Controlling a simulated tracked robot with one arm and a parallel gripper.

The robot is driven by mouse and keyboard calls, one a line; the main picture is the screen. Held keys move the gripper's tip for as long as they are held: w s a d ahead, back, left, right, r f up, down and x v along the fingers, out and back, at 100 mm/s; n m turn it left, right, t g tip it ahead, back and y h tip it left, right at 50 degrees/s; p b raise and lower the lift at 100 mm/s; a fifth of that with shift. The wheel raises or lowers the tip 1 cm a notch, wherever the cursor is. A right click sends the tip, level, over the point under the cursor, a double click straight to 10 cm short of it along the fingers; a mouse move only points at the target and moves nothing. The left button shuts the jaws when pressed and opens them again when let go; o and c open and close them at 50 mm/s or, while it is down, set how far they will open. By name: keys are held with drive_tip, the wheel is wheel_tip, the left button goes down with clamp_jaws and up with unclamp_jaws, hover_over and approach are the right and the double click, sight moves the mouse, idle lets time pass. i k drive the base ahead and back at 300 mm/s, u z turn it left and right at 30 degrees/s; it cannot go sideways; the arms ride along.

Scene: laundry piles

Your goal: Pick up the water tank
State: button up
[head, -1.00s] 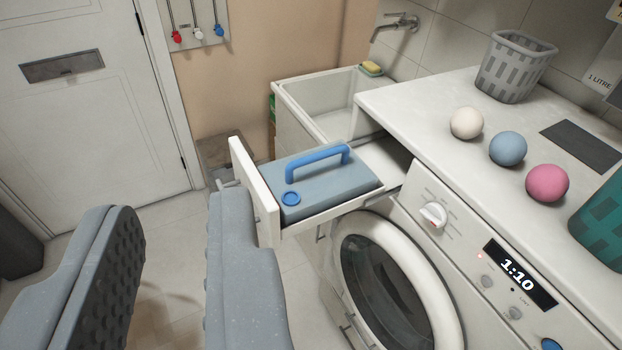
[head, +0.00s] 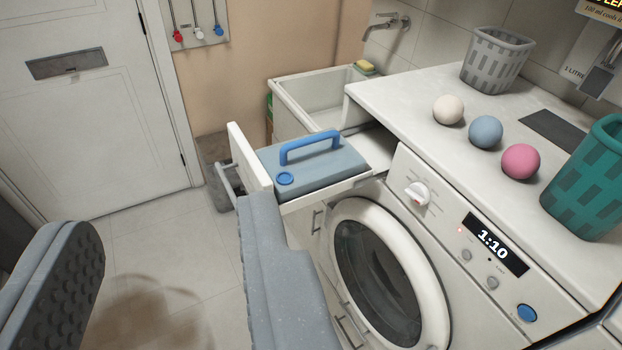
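The water tank (head: 318,163) is a grey-blue box with a raised blue handle (head: 311,146) and a round blue cap (head: 285,179). It sits in the pulled-out white drawer (head: 250,155) at the top left of the washing machine. My gripper (head: 165,245) is in the lower left, with its two grey fingers wide apart and nothing between them. The right finger's tip shows just below the drawer's front in the picture; I cannot tell whether it touches. The tank's lower part is hidden inside the drawer.
The washing machine (head: 415,235) has a dial and a display reading 1:10. On the worktop (head: 400,95) are white, blue and pink balls, a grey basket (head: 497,60) and a teal basket (head: 590,180). A sink (head: 310,100) stands behind the drawer. Floor is clear toward the door.

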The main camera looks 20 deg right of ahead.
sight(299, 166)
drive_tip(key=k, duration=1.1)
drive_tip(key=z, duration=0.55)
drive_tip(key=i, duration=1.8)
drive_tip(key=u, duration=0.75)
drive_tip(key=i, duration=0.35)
drive_tip(key=u, duration=0.2)
